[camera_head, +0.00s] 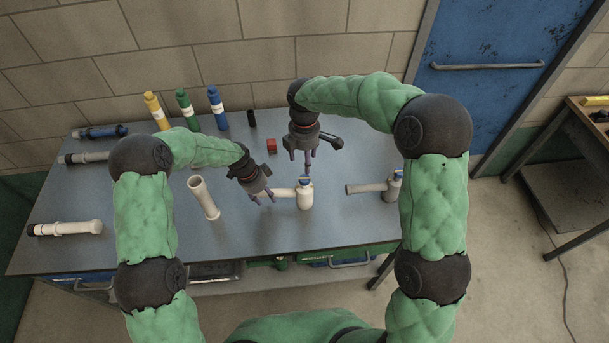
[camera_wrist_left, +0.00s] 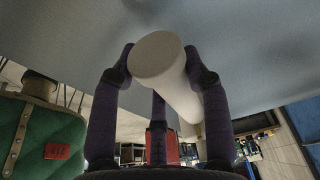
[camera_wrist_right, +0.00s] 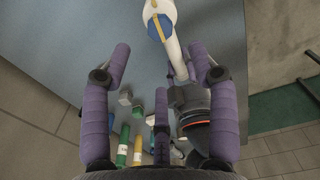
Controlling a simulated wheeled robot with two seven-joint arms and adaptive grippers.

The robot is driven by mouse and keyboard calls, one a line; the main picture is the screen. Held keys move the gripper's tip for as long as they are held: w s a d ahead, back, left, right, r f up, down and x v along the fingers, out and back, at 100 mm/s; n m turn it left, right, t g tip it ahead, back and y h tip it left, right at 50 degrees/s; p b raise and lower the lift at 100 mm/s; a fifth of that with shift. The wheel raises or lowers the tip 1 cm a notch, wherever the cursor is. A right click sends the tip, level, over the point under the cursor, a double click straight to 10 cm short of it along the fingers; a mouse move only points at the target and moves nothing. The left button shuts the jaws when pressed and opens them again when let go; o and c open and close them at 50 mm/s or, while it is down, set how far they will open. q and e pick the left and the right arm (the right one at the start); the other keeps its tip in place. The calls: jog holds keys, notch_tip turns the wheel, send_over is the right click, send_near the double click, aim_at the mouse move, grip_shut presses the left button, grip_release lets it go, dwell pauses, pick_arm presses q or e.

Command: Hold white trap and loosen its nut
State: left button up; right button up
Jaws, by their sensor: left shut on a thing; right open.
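The white trap (camera_head: 305,200) is near the front middle of the table, with a blue nut with a yellow stripe (camera_head: 306,181) on top. Its side pipe points left. My left gripper (camera_head: 262,198) is shut on that pipe; the pipe's round end (camera_wrist_left: 163,60) shows between its fingers in the left wrist view. My right gripper (camera_head: 301,163) is open and empty, fingers down, just above and behind the nut. In the right wrist view the nut (camera_wrist_right: 160,27) lies ahead of the spread fingers, apart from them.
A loose white pipe (camera_head: 203,197) lies left of my left gripper. More pipes (camera_head: 65,228) lie at the left edge. Yellow, green and blue bottles (camera_head: 184,108) and a red block (camera_head: 271,146) are at the back.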

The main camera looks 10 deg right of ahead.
aim_at(305, 178)
notch_tip(305, 178, down, 9)
jog(key=shift+f, duration=0.1)
dwell(0.3)
jog(key=c, duration=1.2)
